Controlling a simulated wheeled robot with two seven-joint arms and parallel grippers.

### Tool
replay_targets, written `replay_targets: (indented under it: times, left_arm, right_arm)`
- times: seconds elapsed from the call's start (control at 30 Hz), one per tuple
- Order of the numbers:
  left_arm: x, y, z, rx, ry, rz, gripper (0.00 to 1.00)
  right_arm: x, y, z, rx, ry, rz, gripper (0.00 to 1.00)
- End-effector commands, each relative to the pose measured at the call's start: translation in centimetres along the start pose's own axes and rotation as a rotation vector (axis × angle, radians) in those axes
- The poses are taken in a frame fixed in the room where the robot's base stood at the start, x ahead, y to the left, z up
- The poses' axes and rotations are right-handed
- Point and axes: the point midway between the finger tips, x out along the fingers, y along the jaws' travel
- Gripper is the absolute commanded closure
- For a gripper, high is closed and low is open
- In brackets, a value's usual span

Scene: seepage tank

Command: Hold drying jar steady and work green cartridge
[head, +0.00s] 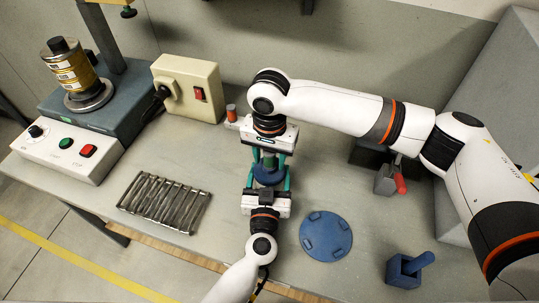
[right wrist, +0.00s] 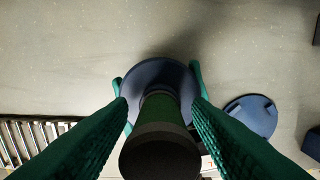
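The drying jar (head: 268,177) is a dark blue round body on the bench in the middle of the head view; it shows as a blue disc in the right wrist view (right wrist: 158,74). My left gripper (head: 268,183) has its green fingers on both sides of the jar and appears to grip it. The green cartridge (right wrist: 160,114), with a wide black end, stands upright in the middle of the jar. My right gripper (head: 268,152) points down over it, its fingers on either side of the cartridge with small gaps showing. The head view largely hides the cartridge.
A metal rack (head: 163,202) lies left. A red-handled grey fixture (head: 386,181) stands right. A switch box (head: 187,88) and a control unit (head: 66,150) stand at back left.

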Motion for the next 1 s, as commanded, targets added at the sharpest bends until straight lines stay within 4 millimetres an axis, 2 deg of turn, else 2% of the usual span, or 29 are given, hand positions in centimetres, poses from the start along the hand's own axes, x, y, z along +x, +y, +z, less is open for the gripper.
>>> replay_targets:
  times: [0.33,0.47,1.0]
  left_arm:
    - [0.0,0.0,-0.1,0.0,0.002,-0.001,0.61]
    - [0.0,0.0,-0.1,0.0,0.002,-0.001,0.61]
    - [0.0,0.0,-0.1,0.0,0.002,-0.001,0.61]
  right_arm:
    - [-0.2,0.0,0.0,0.0,0.0,0.001,0.48]
    - [-1.1,0.1,0.0,0.0,-0.001,0.003,0.48]
    - [-10.4,0.1,0.0,-0.001,-0.001,0.002,0.48]
